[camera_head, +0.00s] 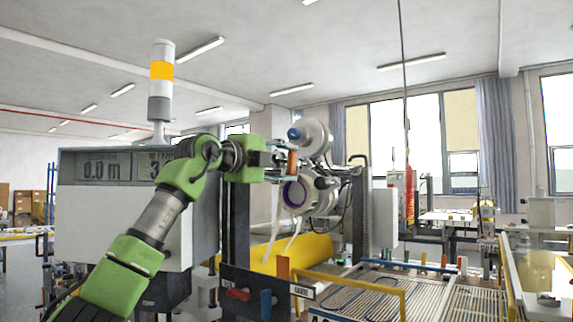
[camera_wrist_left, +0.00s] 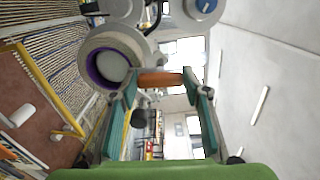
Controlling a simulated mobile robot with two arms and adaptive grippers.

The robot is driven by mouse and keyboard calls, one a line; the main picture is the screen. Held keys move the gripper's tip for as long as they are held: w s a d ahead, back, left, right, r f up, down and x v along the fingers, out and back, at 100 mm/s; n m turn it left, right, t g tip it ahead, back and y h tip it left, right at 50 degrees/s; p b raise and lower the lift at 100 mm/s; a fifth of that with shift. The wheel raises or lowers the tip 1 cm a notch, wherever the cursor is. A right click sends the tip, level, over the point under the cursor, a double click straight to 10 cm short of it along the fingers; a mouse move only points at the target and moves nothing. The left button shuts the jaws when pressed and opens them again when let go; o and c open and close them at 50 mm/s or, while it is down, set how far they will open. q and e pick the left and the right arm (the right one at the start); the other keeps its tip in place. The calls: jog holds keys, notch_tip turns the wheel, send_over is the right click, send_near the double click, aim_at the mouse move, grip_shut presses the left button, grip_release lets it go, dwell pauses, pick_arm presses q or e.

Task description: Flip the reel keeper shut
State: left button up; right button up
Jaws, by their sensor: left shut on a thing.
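The reel keeper shows as a short orange bar (camera_head: 292,162) beside the reels on the machine. In the left wrist view the orange bar (camera_wrist_left: 158,79) lies crosswise between my fingertips. My left gripper (camera_head: 288,168) reaches in from the left and is shut on the bar; its two teal fingers (camera_wrist_left: 161,84) touch the bar's ends. A white reel with a purple core (camera_head: 296,194) sits just below the gripper, and in the left wrist view the reel (camera_wrist_left: 110,62) is at upper left. I cannot tell the keeper's exact angle. My right gripper is out of view.
A second reel with a blue hub (camera_head: 312,137) is just above the gripper. A grey display cabinet (camera_head: 105,205) with a signal tower (camera_head: 161,85) stands at left. A yellow roll (camera_head: 285,253) and slatted bed (camera_head: 385,291) lie below.

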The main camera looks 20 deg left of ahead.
pick_arm(q)
jog(key=shift+s+a+r, duration=0.1)
jog(key=shift+r, duration=0.15)
jog(key=o, duration=0.9)
jog(key=shift+c, duration=0.2)
jog(key=shift+o, duration=1.3)
jog(key=shift+f, duration=0.15)
